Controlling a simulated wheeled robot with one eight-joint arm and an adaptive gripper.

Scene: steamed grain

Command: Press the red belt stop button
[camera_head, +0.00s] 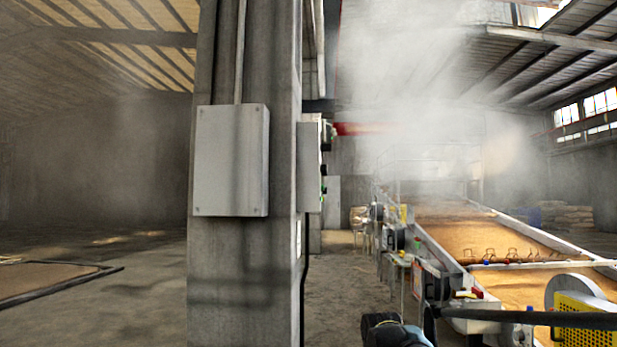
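A grey control box (309,167) is fixed to the right side of the concrete pillar and is seen nearly edge-on. Small knobs and green spots show on its right-hand face, but no red button can be made out clearly there. A small red part (474,292) beside a yellow one sits at the near end of the conveyor (447,262); I cannot tell whether it is a button. My gripper is not in clear view. A dark rounded part with some blue shows at the bottom edge, and I cannot tell what it is.
The concrete pillar (246,292) stands close ahead, with a larger grey box (231,160) on its front. A floor lane (338,290) lies between pillar and conveyor. A yellow perforated guard (587,318) is at lower right. Steam drifts above the grain. Open floor lies left.

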